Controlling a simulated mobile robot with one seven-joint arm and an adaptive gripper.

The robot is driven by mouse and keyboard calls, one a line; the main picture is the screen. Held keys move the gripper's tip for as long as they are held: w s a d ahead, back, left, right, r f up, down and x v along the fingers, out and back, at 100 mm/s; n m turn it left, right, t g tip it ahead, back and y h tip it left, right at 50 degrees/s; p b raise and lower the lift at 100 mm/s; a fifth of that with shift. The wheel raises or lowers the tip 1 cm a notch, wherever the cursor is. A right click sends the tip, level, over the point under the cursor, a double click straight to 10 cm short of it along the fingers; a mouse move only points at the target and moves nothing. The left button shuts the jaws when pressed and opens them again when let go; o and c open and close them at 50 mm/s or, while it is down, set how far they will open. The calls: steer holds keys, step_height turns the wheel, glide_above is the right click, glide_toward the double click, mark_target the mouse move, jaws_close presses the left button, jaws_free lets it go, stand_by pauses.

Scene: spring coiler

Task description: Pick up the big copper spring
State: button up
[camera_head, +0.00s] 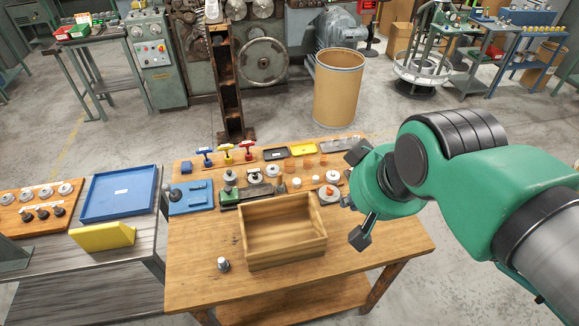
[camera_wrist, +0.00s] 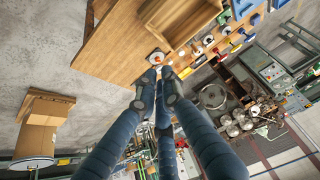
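An open wooden box (camera_head: 283,262) takes up the middle front of the bench (camera_head: 195,250). A small metal piece (camera_head: 223,264) stands left of it. Coloured T-handled tools (camera_head: 227,152) stand at the back. A blue tray (camera_head: 118,192) lies on the left table. The bench's front right is clear.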

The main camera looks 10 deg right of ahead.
steer(key=o, duration=1.1)
steer(key=shift+c, duration=0.2)
steer(key=shift+w, duration=0.1)
steer(key=w+r+n+g+p, duration=0.1)
steer(key=w+g+p, duration=0.4)
steer(key=w, duration=2.3)
steer(key=w+a+f+n+p, duration=0.1)
steer(key=w+f+p, duration=0.7)
steer(key=w+f, duration=1.3)
step_height(320, 180, down, 4)
steer(key=shift+w+r+n+g+p, duration=0.25)
steer(key=shift+n+g+p, duration=0.05)
steer(key=shift+p, duration=0.05)
